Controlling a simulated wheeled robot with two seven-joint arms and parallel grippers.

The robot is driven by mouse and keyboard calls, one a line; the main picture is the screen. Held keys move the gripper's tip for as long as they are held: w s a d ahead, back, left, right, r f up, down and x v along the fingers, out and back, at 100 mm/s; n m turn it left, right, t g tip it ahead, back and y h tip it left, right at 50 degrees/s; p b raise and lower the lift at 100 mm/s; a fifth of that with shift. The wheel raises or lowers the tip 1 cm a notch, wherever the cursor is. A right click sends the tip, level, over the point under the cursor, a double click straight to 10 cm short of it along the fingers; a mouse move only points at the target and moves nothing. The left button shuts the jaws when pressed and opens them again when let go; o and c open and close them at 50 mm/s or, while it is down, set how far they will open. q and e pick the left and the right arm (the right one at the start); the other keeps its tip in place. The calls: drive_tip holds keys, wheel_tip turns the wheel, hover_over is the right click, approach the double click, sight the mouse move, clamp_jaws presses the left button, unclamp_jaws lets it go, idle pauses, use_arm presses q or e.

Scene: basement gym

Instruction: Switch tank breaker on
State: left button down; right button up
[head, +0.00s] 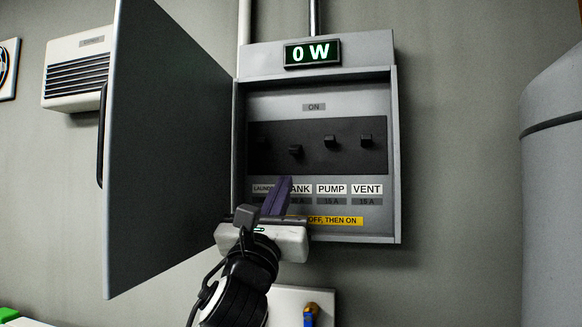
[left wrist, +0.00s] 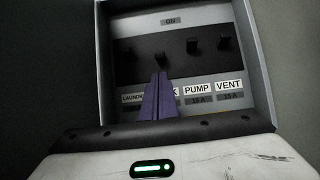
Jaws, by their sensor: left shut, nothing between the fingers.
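The grey breaker panel (head: 396,160) hangs on the wall with its door (head: 165,150) swung open to the left. Its display (head: 312,53) reads 0 W. Four-label row: the tank breaker lever (head: 295,150) sits lower than the pump lever (head: 330,141) and the vent lever (head: 366,140). The laundry lever (head: 262,142) is dim at the left. The tank lever also shows in the left wrist view (left wrist: 159,58). My left gripper (head: 286,180) is shut and empty, its purple fingertips (left wrist: 159,76) just below the tank lever, partly covering the TANK label. Whether they touch the lever is unclear. My right gripper is out of view.
An ON label (head: 314,107) sits above the levers. A yellow strip (head: 338,221) below reads "OFF, THEN ON", partly hidden by my gripper. A grey tank (head: 552,190) stands at the right. A vented wall heater (head: 77,70) is behind the door.

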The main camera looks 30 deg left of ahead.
sight(296, 150)
use_arm(q)
drive_tip(key=p+x, duration=0.1)
drive_tip(key=x, duration=0.5)
drive_tip(key=shift+w+a+r, duration=0.1)
drive_tip(key=shift+w+r, duration=0.35)
drive_tip(key=shift+w, duration=0.15)
drive_tip(key=shift+w, duration=0.15)
